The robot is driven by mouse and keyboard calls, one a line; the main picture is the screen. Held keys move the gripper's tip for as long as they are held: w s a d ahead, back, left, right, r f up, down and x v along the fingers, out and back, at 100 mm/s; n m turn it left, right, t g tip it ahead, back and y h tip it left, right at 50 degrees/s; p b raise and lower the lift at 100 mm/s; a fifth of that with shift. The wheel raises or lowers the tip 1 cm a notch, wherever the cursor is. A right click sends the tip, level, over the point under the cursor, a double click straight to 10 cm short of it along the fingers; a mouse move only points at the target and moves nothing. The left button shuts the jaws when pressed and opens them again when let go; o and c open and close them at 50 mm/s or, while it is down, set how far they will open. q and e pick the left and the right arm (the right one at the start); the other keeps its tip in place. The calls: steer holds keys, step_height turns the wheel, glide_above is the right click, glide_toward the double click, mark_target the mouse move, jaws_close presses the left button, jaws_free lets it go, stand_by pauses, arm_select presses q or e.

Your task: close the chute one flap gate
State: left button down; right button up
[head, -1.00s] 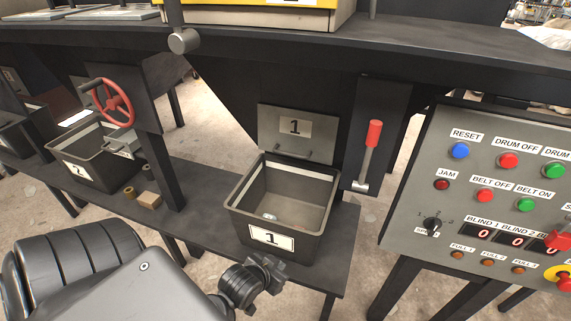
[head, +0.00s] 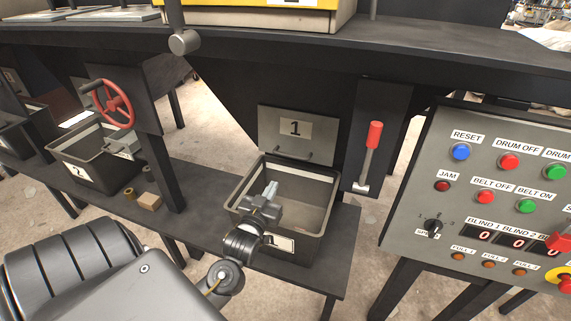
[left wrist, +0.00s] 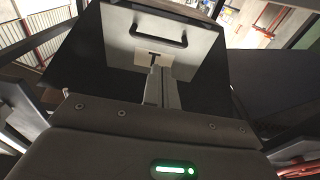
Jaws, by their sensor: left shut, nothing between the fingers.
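The chute one flap gate (head: 296,128) is a grey plate labelled 1 with a bar handle near its lower edge, above the bin marked 1 (head: 318,243). In the left wrist view the flap (left wrist: 200,48) fills the upper middle, with its dark handle (left wrist: 158,37) beyond my fingers. My left gripper (head: 271,187) is shut and empty, over the bin's opening, below and in front of the flap, and looks apart from it. Its fingers also show in the left wrist view (left wrist: 155,72), covering part of the label. The gripper hides part of the bin's interior and front label.
A red-handled lever (head: 373,137) stands right of the chute. A control panel (head: 430,193) is farther right. A post with a red handwheel (head: 113,104) and bin 2 (head: 100,173) are at left. Small blocks (head: 149,201) lie on the shelf.

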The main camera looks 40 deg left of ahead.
mark_target(289, 157)
arm_select(q)
steer(key=x, duration=1.1)
steer(key=shift+w+f, duration=0.1)
steer(key=shift+w+a, duration=0.1)
steer(key=shift+w, duration=0.15)
arm_select(e)
steer(key=shift+w+r, duration=0.1)
steer(key=shift+r, duration=0.25)
